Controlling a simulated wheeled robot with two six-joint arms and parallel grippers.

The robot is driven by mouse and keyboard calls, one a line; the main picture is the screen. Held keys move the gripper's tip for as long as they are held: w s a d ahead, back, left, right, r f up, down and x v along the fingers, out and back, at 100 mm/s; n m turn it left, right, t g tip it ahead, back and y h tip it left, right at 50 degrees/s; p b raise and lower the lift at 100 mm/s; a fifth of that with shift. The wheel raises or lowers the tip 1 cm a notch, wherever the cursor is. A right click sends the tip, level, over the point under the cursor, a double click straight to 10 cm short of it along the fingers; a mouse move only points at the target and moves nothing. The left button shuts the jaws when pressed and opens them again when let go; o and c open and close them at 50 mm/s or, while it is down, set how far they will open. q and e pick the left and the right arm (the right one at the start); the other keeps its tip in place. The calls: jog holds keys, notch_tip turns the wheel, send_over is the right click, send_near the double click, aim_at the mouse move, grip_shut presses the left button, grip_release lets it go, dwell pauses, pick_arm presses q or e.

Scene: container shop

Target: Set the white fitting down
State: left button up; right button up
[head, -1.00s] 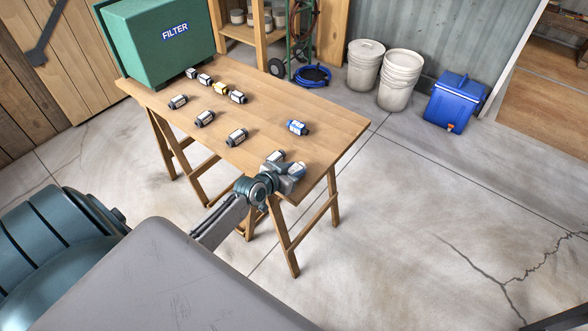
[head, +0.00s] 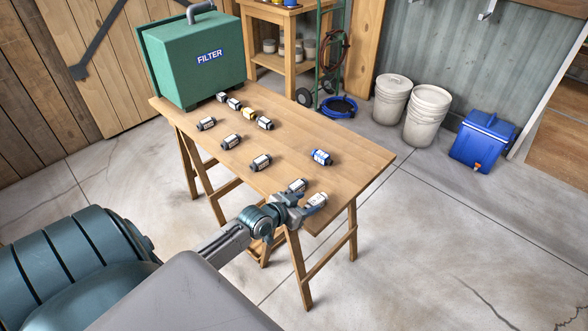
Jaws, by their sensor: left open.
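My left gripper (head: 300,207) is open at the near end of the wooden table (head: 352,180). Two small fittings with white bodies are close to its fingers: one white fitting (head: 297,186) on the table just beyond it, and one white fitting (head: 317,200) at the fingers' right side, near the table's edge. The gripper partly hides both. I cannot tell whether the fingers touch the right one or whether it rests fully on the wood. My right gripper is not in view.
A blue fitting (head: 321,157) lies farther up the table. Several dark-ended fittings with white labels and a yellow one (head: 249,113) are spread toward the green filter box (head: 194,75). Bare wood lies right of the blue fitting. Buckets (head: 428,115) and a blue cooler (head: 483,140) stand on the floor behind.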

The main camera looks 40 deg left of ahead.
pick_arm(q)
jog(key=v, duration=0.6)
jog(key=shift+p, duration=0.45)
jog(key=shift+a, duration=0.2)
jog(key=s+a+f+n+g+y, duration=0.15)
jog(key=s+f, duration=0.25)
jog(key=f, duration=0.5)
jog(key=s+a+f+g+y, duration=0.15)
jog(key=s+f, duration=0.25)
jog(key=f, duration=0.5)
jog(key=s+a+f+n+g, duration=0.15)
jog(key=s+f, duration=0.25)
jog(key=f, duration=0.6)
jog(key=s+d+f+g, duration=0.3)
jog(key=s+d+f, duration=0.1)
jog(key=s+f, duration=0.5)
jog(key=s+d+f+m+g, duration=0.1)
jog(key=s+d+f+g, duration=0.2)
jog(key=s+f, duration=0.6)
jog(key=s, duration=0.4)
jog(key=shift+s+d, duration=0.25)
jog(key=shift+d, duration=0.15)
jog(key=shift+o, duration=0.5)
jog(key=s+d+f+g, duration=0.1)
jog(key=s+d+f, duration=0.1)
jog(key=s+d, duration=0.2)
jog(key=s, duration=0.3)
jog(key=shift+s+f+m, duration=0.2)
jog(key=shift+f+m, duration=0.2)
jog(key=shift+g, duration=0.25)
